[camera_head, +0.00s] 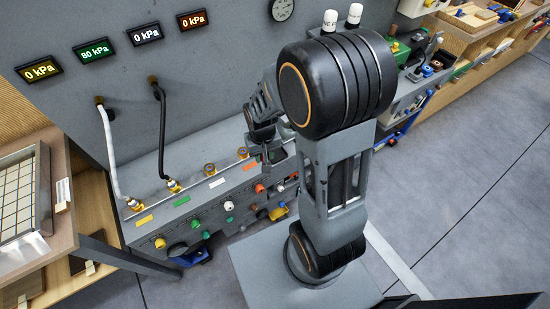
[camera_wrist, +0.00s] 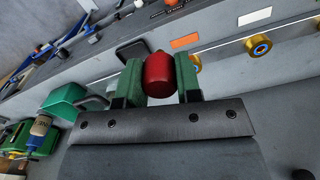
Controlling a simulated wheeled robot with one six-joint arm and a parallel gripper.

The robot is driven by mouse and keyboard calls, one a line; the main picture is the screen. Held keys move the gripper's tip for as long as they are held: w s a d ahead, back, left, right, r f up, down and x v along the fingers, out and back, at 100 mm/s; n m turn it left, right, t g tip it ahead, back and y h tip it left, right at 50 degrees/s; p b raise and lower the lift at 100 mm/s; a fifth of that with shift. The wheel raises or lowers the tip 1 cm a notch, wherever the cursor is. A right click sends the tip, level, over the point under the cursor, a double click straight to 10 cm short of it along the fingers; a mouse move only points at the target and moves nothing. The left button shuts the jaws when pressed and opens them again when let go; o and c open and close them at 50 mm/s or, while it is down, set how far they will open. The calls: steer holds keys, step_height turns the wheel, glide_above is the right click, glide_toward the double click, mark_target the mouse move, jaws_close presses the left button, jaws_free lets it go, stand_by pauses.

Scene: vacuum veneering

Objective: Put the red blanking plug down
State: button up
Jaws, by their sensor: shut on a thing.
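The red blanking plug (camera_wrist: 159,75) is between the two green-padded fingers of my gripper (camera_wrist: 159,83) in the wrist view. The fingers are shut on its sides and hold it in front of the grey console. In the head view my gripper (camera_head: 268,150) is near the right part of the console, partly hidden by my own arm. I cannot make out the plug in that view.
The grey console (camera_head: 215,205) carries brass ports, coloured labels and several knobs. Two hoses, one white (camera_head: 109,150) and one black (camera_head: 162,130), run down to ports at its left. A gridded tray (camera_head: 44,190) stands on the left bench. Green items (camera_wrist: 64,103) lie left in the wrist view.

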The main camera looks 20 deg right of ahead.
steer(key=shift+s+d+r, duration=0.15)
steer(key=shift+s+d, duration=0.15)
steer(key=shift+s, duration=0.4)
steer(key=w+d+f, duration=0.2)
steer(key=w, duration=0.1)
steer(key=w+d+f, duration=0.3)
steer(key=w+d+f+p, duration=0.1)
steer(key=w+d+f, duration=0.1)
steer(key=w+f, duration=0.1)
steer(key=shift+w+d+f, duration=0.15)
steer(key=shift+d+f, duration=0.1)
steer(key=shift+d, duration=0.1)
steer(key=shift+w+d+f, duration=0.2)
steer(key=shift+f, duration=0.2)
steer(key=shift+w+f, duration=0.1)
steer(key=shift+f, duration=1.45)
steer(key=shift+f, duration=0.15)
